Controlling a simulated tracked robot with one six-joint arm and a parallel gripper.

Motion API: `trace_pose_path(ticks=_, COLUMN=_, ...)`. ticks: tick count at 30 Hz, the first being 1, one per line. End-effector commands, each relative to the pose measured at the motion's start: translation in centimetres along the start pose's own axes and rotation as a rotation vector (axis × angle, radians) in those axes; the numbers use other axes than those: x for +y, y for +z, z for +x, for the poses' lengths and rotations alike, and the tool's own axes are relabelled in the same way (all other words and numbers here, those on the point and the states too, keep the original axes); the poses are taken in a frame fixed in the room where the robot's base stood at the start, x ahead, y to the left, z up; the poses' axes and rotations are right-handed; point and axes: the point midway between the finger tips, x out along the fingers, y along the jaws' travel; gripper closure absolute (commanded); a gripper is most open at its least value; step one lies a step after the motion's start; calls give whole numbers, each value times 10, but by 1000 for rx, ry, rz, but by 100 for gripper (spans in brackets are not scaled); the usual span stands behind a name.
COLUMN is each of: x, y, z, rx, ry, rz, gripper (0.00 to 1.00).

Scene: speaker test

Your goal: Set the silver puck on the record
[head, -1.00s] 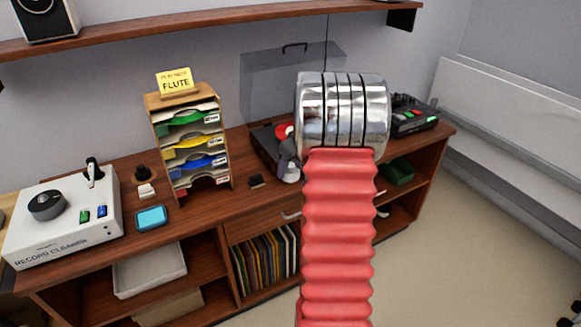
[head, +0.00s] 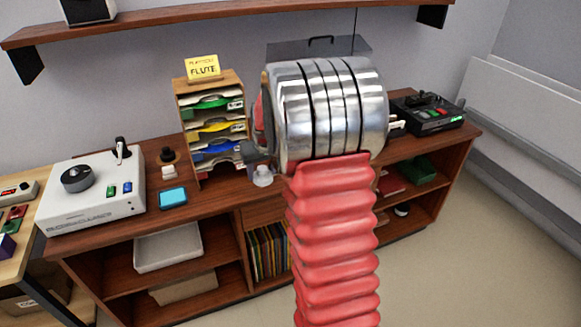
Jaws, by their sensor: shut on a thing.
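My gripper (head: 257,157), grey and small, shows at the left of my large silver arm joint. It is shut on the silver puck (head: 263,177), a small pale metal piece that hangs under the jaws, in front of the filing rack's right side. The puck looks upright; its height over the cabinet top is hard to judge. The record and the deck under it are hidden behind my arm. Only the grey see-through lid (head: 320,47) shows above my arm.
The filing rack (head: 240,85) with a yellow FLUTE sign (head: 203,67) stands close left of my gripper. A black device (head: 430,112) stands at the right end.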

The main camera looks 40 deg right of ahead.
Motion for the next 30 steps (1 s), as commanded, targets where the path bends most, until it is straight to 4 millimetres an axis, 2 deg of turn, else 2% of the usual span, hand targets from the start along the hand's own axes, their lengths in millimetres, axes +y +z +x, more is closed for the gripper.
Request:
trace_pose_path(ticks=1, x=-21, y=-1, z=-3, rx=3, ry=-6, rz=-16, gripper=79)
trace_pose_path(ticks=3, x=-46, y=-1, z=-5, rx=5, ry=-14, rz=-32, gripper=79)
trace_pose_path(ticks=11, x=-144, y=6, z=-21, rx=10, ry=-54, rz=-127, gripper=79)
trace_pose_path(ticks=18, x=-228, y=23, z=-40, rx=12, ry=-101, rz=-242, gripper=79)
trace_pose_path(ticks=21, x=-250, y=29, z=-46, rx=11, ry=-116, rz=-278, gripper=79)
trace_pose_path(ticks=24, x=-263, y=33, z=-49, rx=11, ry=-124, rz=-298, gripper=79)
trace_pose_path(ticks=30, x=-266, y=34, z=-50, rx=10, ry=-126, rz=-304, gripper=79)
